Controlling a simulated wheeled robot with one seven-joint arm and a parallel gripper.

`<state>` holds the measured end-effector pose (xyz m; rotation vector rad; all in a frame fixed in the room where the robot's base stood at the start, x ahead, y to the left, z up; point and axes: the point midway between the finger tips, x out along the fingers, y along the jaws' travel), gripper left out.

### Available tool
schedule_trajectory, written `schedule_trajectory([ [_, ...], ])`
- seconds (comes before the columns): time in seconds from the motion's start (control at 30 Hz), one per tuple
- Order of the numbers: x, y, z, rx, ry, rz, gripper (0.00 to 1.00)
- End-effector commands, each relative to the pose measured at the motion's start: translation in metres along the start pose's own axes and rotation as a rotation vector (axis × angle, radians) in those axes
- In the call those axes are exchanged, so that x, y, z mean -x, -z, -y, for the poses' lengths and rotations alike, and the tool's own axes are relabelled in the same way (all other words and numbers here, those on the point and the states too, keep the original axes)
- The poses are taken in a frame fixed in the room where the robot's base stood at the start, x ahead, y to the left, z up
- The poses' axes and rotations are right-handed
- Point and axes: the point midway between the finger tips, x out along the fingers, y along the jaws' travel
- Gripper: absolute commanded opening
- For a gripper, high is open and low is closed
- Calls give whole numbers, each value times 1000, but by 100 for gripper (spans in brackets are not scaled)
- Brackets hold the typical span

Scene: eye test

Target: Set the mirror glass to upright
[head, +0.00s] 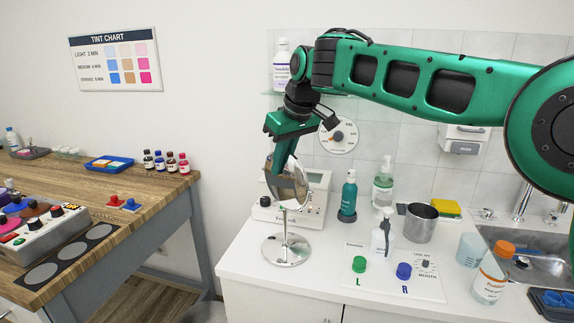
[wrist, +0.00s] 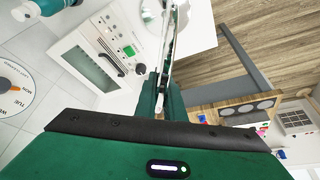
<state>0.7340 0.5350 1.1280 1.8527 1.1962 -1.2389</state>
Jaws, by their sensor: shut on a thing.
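The round mirror glass (head: 290,190) sits on a chrome stand with a round base (head: 286,251), at the front left of the white counter. The glass looks tilted in the head view; its exact angle is hard to tell. My green gripper (head: 279,164) reaches down from above and is shut on the upper rim of the mirror glass. In the wrist view the glass (wrist: 171,45) shows nearly edge-on between the fingers of my gripper (wrist: 168,85). The fingers hide part of its rim.
A white device with a display (head: 311,196) stands close behind the mirror. Counter left of the mirror base is clear.

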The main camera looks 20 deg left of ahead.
Motion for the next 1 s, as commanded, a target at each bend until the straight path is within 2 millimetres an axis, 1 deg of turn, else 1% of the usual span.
schedule_trajectory([
  [0.33, -2, 0, -1, -2, 0, 1, 0],
  [0.37, -2, 0, -1, -2, 0, 1, 14],
  [0.4, -2, 0, -1, -2, 0, 1, 23],
  [0.43, -2, 0, 0, -2, 0, 1, 28],
  [0.77, 1, 1, 1, 1, 0, -1, 28],
  [0.87, 10, 2, 1, 1, 0, -3, 28],
  [1.0, 32, 2, 0, 0, -1, -4, 28],
])
